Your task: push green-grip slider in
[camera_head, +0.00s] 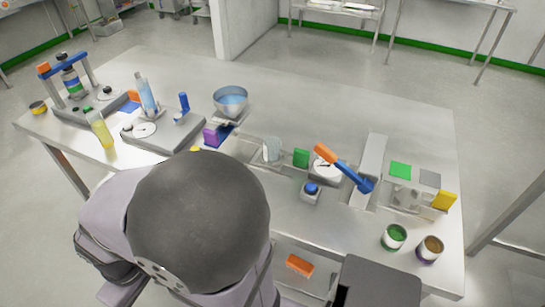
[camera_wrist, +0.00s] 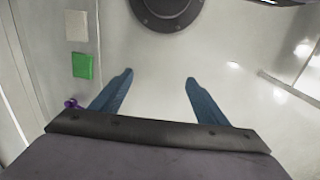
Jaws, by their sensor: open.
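In the head view a green upright block (camera_head: 301,157), which looks like the green grip, stands at the right end of a clear, low housing (camera_head: 258,150) near the middle of the bench. How far its slider stands out is too small to tell. My gripper (camera_wrist: 156,88) shows in the wrist view with two blue fingers apart and nothing between them. It points at a pale surface. A green square (camera_wrist: 83,65) lies left of the fingers there; I cannot tell whether it is the grip.
Right of the green block are a dial (camera_head: 326,168), a blue button (camera_head: 311,189) and an orange-and-blue lever (camera_head: 343,168). A yellow block (camera_head: 445,201) and two cans (camera_head: 394,237) stand at the right. A blue bowl (camera_head: 231,101) stands behind.

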